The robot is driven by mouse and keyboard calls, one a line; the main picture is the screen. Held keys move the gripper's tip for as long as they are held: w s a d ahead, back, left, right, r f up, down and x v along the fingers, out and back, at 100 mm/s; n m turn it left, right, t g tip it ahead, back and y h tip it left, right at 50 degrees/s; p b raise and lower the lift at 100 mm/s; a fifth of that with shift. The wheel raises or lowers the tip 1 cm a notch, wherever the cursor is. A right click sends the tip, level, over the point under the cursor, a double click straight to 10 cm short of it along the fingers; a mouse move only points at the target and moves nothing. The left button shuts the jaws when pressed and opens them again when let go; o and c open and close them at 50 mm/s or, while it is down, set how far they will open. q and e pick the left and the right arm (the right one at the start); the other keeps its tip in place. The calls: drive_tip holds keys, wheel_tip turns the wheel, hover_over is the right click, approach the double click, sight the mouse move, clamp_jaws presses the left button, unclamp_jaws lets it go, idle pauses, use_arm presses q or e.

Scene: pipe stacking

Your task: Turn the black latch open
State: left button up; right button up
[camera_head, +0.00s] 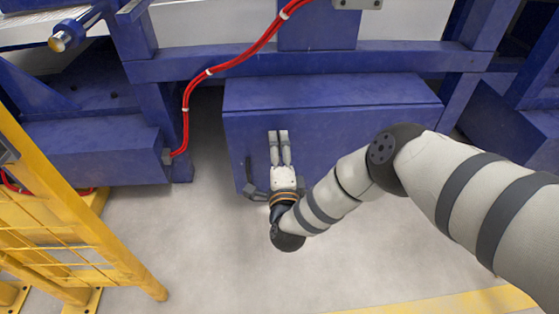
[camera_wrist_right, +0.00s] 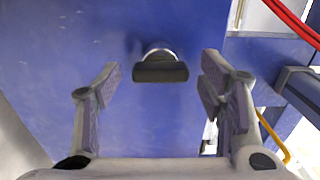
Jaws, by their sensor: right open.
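The black latch (camera_wrist_right: 160,71) shows in the right wrist view as a short, wide black handle lying level, with a round metal base behind it on a blue panel. My right gripper (camera_wrist_right: 164,72) is open, with one finger on each side of the latch in that view and gaps to both. I see no contact with it. In the head view my right gripper (camera_head: 279,134) is in front of the blue cabinet (camera_head: 350,98), its fingers pointing toward the cabinet's face. The latch cannot be made out there. My left gripper is not in view.
A red cable (camera_head: 236,62) runs down to the left of the cabinet. A yellow fence (camera_head: 75,225) stands at the left. The grey floor (camera_head: 215,260) in front is clear.

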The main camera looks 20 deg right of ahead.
drive_tip(key=v, duration=1)
drive_tip(key=shift+s+r, duration=0.1)
drive_tip(key=shift+r, duration=0.05)
